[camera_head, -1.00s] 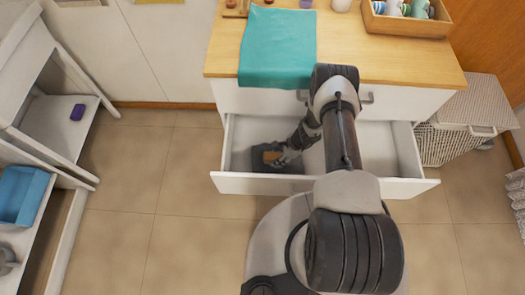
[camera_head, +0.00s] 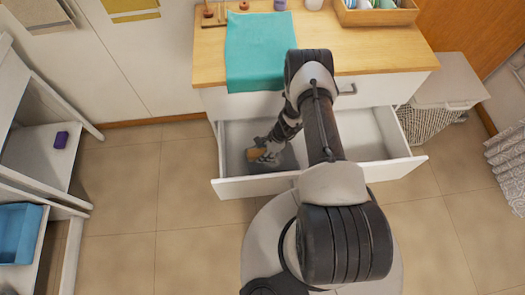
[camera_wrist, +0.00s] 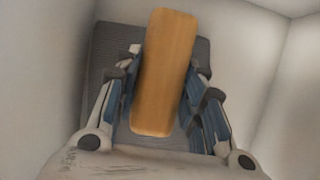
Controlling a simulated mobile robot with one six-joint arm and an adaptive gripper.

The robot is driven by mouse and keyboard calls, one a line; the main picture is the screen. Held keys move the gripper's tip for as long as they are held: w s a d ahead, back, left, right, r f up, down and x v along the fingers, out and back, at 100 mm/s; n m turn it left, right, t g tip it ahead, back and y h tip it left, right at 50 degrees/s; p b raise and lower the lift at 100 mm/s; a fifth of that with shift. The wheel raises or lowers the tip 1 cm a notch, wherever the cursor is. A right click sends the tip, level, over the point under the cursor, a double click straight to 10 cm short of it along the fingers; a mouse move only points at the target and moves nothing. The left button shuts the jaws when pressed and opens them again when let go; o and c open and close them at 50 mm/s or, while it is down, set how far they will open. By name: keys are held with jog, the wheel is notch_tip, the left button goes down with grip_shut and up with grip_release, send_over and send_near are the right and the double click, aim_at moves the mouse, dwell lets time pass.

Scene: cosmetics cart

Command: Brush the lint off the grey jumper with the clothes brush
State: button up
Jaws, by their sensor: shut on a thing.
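The clothes brush (camera_wrist: 168,70) has a plain wooden back and is held between the two fingers of my gripper (camera_wrist: 166,100) in the wrist view. In the head view the brush (camera_head: 255,153) shows as a small tan block at my gripper (camera_head: 264,153), low inside the open drawer. The grey jumper (camera_wrist: 108,55) lies folded in the drawer beneath the brush; its edge also shows in the head view (camera_head: 288,160). The bristles are hidden under the brush back, so I cannot tell whether they touch the jumper. No lint can be made out.
The white drawer (camera_head: 250,187) is open, with walls close around my gripper; its right part looks empty. Above it a teal cloth (camera_head: 262,50) hangs over the wooden counter (camera_head: 365,45). A lidded basket (camera_head: 447,85) stands right. Left, shelves hold a purple item (camera_head: 61,140) and blue bin (camera_head: 18,235).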

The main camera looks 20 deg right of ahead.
jog(key=shift+r+p, duration=0.75)
jog(key=shift+r, duration=0.95)
